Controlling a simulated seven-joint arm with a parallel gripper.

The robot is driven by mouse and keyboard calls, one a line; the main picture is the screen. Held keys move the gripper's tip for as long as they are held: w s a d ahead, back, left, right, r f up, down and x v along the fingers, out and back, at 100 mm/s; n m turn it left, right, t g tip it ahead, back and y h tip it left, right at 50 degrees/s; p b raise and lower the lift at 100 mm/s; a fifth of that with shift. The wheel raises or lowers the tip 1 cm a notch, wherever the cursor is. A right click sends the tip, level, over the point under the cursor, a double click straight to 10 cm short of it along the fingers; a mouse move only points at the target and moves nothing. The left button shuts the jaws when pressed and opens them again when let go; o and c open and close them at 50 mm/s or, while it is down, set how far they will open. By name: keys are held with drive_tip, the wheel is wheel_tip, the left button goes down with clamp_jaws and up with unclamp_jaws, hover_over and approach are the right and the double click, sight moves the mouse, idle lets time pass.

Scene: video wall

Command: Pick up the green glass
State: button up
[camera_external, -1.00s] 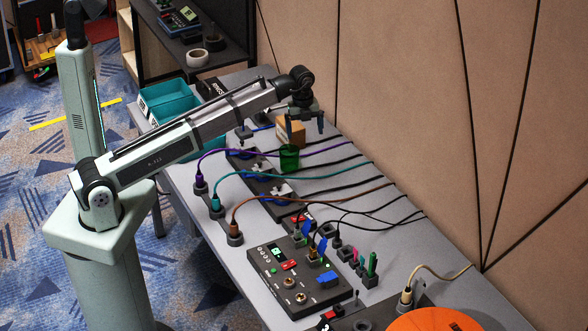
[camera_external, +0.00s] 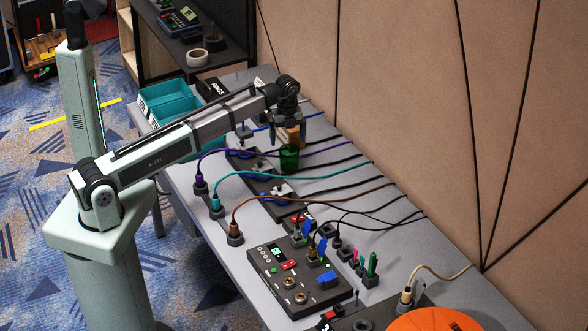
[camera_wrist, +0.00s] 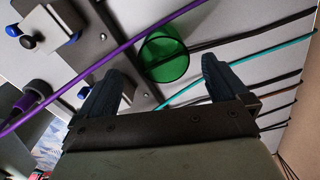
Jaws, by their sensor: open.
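The green glass (camera_external: 289,158) stands on the grey table below and just in front of my gripper (camera_external: 290,140) in the external view. It is see-through and cup-shaped. In the wrist view the green glass (camera_wrist: 164,56) lies ahead of my open gripper (camera_wrist: 160,85), between the lines of its two dark fingers. The fingers are apart and hold nothing. I cannot tell the exact height of the fingertips over the rim.
A purple cable (camera_wrist: 120,52) passes close by the glass, and a teal cable (camera_external: 290,176) runs nearby. A black control box (camera_external: 298,275) and teal bins (camera_external: 168,98) are on the table.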

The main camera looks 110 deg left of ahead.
sight(289, 150)
drive_tip(key=shift+w+d+f, duration=0.15)
drive_tip(key=shift+w+f, duration=0.05)
drive_tip(key=shift+f, duration=1.25)
drive_tip(key=shift+w+d+f, duration=0.1)
drive_tip(key=shift+w+f, duration=0.05)
drive_tip(key=shift+f, duration=1.3)
drive_tip(key=shift+c, duration=0.4)
drive_tip(key=c, duration=1.4)
drive_tip(key=shift+r, duration=0.15)
